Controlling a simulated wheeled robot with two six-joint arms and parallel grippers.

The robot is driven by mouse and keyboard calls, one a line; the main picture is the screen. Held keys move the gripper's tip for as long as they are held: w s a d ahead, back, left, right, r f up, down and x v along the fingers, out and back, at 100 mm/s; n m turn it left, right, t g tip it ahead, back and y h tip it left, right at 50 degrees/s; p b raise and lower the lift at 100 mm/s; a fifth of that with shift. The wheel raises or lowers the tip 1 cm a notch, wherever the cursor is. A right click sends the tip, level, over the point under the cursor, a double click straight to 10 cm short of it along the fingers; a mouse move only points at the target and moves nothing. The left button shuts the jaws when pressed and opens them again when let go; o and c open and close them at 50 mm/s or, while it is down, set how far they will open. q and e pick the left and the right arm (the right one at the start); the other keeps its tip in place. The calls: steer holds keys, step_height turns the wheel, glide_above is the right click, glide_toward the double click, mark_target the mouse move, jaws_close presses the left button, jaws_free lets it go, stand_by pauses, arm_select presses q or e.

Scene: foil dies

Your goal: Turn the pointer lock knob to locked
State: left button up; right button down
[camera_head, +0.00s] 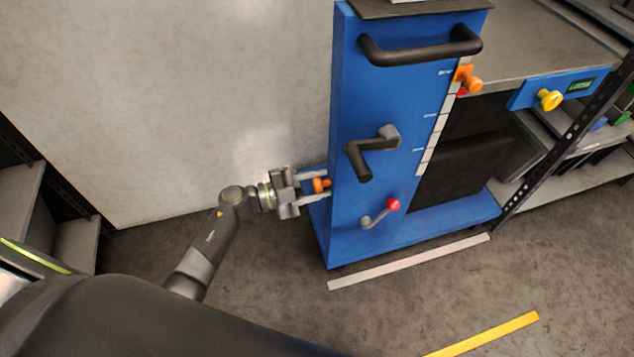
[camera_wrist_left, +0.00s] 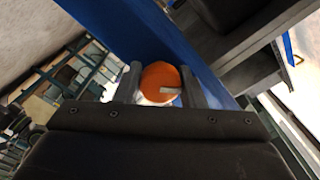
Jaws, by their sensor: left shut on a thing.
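The orange knob (camera_head: 320,185) sits low on the left side of the blue machine (camera_head: 385,90). My left gripper (camera_head: 318,185) reaches it from the left, and its fingers are shut on the knob, one on each side. In the left wrist view the round orange knob (camera_wrist_left: 160,82) lies between the two fingers, with a pale grey mark on its face. I cannot read from the frames whether the mark stands at locked. My right gripper is not in view.
A black crank handle (camera_head: 370,152) and a small lever with a red ball (camera_head: 392,205) stick out near my left gripper. An orange pointer (camera_head: 466,78) sits high on the scale. A yellow knob (camera_head: 549,100) is at right. Floor in front is clear.

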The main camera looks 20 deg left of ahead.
arm_select(q)
steer(key=m, duration=0.2)
steer(key=shift+f+m, duration=0.1)
steer(key=shift+m, duration=0.3)
steer(key=m+b, duration=0.1)
steer(key=m, duration=0.3)
steer(key=shift+b, duration=0.35)
steer(key=shift+m, duration=0.7)
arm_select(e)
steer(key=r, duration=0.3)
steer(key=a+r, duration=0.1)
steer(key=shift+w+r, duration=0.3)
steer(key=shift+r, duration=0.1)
arm_select(q)
steer(key=o, duration=1)
steer(key=v, duration=1.7)
steer(key=shift+s+a+b, duration=0.2)
steer(key=shift+s+b, duration=0.05)
steer(key=shift+b, duration=0.15)
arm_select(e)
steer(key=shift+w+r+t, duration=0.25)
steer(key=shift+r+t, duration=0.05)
